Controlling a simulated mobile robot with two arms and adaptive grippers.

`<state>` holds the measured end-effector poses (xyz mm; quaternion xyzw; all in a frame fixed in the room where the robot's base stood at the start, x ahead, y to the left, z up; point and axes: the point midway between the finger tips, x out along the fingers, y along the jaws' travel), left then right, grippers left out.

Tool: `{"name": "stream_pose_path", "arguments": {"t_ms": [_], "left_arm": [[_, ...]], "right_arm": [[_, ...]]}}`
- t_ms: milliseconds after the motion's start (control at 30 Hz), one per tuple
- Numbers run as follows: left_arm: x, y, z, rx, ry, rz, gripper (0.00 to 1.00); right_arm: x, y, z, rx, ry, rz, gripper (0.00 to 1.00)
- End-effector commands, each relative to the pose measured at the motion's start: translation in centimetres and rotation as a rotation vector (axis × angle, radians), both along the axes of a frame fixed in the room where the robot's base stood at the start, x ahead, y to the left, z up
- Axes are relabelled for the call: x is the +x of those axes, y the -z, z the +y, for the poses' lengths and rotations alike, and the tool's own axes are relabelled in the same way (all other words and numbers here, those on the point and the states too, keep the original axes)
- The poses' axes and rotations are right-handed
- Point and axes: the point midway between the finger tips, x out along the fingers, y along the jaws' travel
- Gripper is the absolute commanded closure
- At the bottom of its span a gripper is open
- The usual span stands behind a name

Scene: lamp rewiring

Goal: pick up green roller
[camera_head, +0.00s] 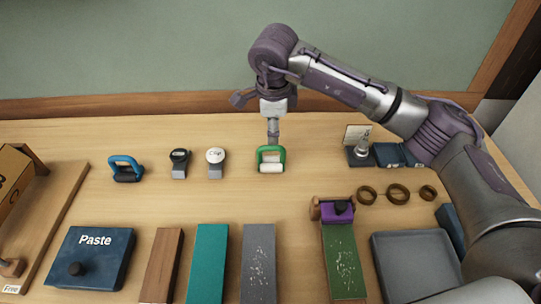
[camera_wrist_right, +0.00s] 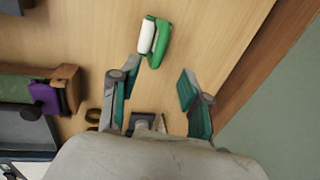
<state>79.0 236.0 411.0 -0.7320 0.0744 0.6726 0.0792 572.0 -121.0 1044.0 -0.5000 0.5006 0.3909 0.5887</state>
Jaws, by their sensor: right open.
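The green roller (camera_head: 271,159) has a green frame and a white cylinder and lies on the wooden table near the middle. It also shows in the right wrist view (camera_wrist_right: 156,40), beyond the fingertips. My right gripper (camera_head: 272,128) points down at the roller from above and behind it. In the right wrist view my right gripper (camera_wrist_right: 158,82) has its two fingers apart, with nothing between them. The roller appears just past the left finger and is not held. My left gripper is not in view.
A blue-handled tool (camera_head: 125,168), a dark-topped stamp (camera_head: 179,163) and a white-topped "Clip" stamp (camera_head: 215,162) stand left of the roller. Brown rings (camera_head: 397,193) and a purple block (camera_head: 336,210) lie right. A blue Paste box (camera_head: 95,258) is front left. Table around the roller is clear.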

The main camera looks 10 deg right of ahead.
Motion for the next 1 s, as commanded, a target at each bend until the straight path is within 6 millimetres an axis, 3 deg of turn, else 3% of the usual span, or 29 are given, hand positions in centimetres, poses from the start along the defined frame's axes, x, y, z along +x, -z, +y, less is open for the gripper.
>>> {"name": "stream_pose_path", "arguments": {"t_ms": [100, 367, 633, 967, 1000], "left_arm": [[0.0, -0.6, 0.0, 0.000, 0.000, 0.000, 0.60], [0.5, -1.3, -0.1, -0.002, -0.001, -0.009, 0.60], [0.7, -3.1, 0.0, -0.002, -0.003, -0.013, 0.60], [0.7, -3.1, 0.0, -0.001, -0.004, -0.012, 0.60], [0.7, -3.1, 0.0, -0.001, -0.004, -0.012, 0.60]], "right_arm": [[0.3, 2.0, -0.1, 0.001, 0.002, 0.004, 0.53], [0.7, 3.9, -0.1, 0.001, 0.001, 0.003, 0.53], [1.2, 7.8, -0.1, 0.001, 0.002, 0.004, 0.53], [1.4, 8.7, -0.1, 0.001, 0.000, 0.000, 0.53], [1.4, 8.7, -0.1, 0.001, 0.000, 0.000, 0.60]]}}
